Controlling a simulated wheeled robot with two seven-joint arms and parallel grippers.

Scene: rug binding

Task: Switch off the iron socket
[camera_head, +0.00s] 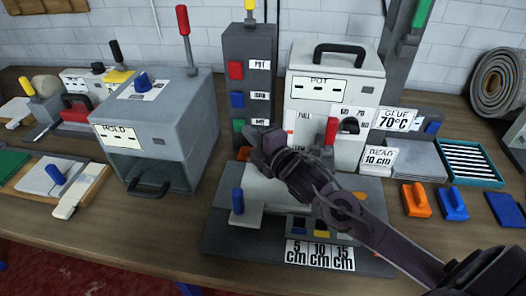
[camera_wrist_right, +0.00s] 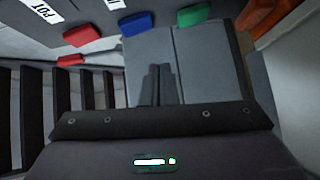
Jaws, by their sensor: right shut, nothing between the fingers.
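A dark grey socket column (camera_head: 262,45) stands at the back centre in the head view. Its front has a red switch (camera_head: 236,70) by the POT label, a blue switch (camera_head: 238,100) by the middle label, which seems to read IRON, and a green switch (camera_head: 238,126) lowest. The right wrist view shows the red switch (camera_wrist_right: 82,36), blue switch (camera_wrist_right: 137,24) and green switch (camera_wrist_right: 196,15) in a row. My right gripper (camera_head: 258,146) is shut and empty in front of the column's lower part, below the blue switch. Switch positions are hard to tell. My left gripper is out of view.
A grey HOLD box (camera_head: 185,95) stands left of the column and a white POT machine (camera_head: 335,70) right of it. A grey plate with 5, 10 and 15 cm labels (camera_head: 320,254) lies below my right arm. Orange (camera_head: 416,200) and blue (camera_head: 452,203) blocks lie at right.

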